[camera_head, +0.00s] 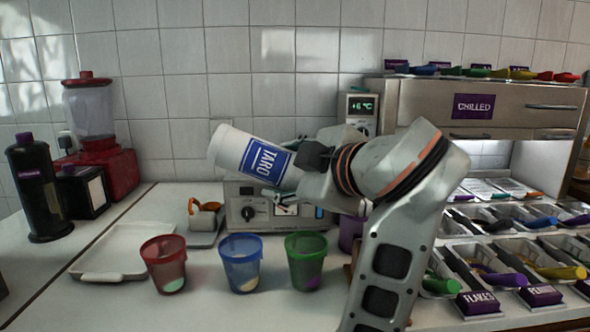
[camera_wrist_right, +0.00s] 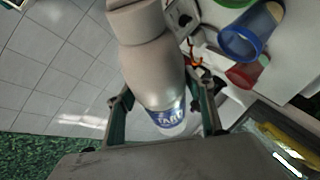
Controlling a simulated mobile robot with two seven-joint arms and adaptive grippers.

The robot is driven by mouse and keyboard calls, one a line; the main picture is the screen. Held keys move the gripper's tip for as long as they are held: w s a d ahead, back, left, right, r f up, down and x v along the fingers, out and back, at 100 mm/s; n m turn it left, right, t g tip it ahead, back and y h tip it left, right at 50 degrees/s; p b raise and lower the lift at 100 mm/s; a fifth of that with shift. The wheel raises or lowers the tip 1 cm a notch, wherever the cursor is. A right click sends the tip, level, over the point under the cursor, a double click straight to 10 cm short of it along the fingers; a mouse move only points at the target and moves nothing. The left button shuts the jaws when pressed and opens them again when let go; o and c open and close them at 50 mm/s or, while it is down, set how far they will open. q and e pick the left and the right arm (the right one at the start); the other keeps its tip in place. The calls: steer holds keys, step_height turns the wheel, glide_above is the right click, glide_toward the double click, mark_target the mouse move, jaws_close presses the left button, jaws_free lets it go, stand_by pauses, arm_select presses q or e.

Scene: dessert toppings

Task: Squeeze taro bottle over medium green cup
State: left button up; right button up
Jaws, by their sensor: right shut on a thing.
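The white taro bottle (camera_head: 228,150) with a blue TARO label is held in the air, tilted well over, its white end pointing left and slightly up. My right gripper (camera_head: 290,168) is shut on it near the label; its fingers (camera_wrist_right: 163,108) flank the bottle (camera_wrist_right: 150,65) in the right wrist view. The green cup (camera_head: 306,262) stands upright on the counter, to the right of the blue cup, with something purple low inside. The bottle appears higher than the cups and left of the green cup. My left gripper is not in view.
A red cup (camera_head: 163,264) and a blue cup (camera_head: 240,263) stand left of the green cup. A purple cup (camera_head: 351,232) is partly hidden by my right arm. A white tray (camera_head: 128,240) lies left. Topping bins with scoops (camera_head: 500,279) fill the right.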

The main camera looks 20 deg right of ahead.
steer(key=shift+m, duration=0.6)
steer(key=shift+w+d+f+b, duration=0.1)
steer(key=shift+w+f+b, duration=0.3)
steer(key=shift+f, duration=0.3)
steer(key=shift+w+a+f+b, duration=0.1)
steer(key=shift+w+f+b, duration=0.15)
steer(key=shift+f+b, duration=0.4)
steer(key=shift+w+d+f+b, duration=0.1)
steer(key=shift+w+f+b, duration=0.25)
steer(key=shift+f, duration=0.4)
arm_select(q)
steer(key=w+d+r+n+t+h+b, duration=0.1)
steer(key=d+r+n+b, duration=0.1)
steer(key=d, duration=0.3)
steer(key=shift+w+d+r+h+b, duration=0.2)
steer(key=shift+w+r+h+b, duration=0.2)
steer(key=shift+b, duration=0.25)
arm_select(e)
steer(key=a+f, duration=0.1)
steer(key=w+f, duration=0.1)
steer(key=f, duration=0.1)
steer(key=a+f, duration=0.1)
steer(key=shift+w+a+f, duration=0.15)
steer(key=shift+w+a, duration=0.05)
steer(key=shift+a, duration=0.1)
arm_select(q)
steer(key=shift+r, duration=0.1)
arm_select(e)
steer(key=shift+a, duration=0.2)
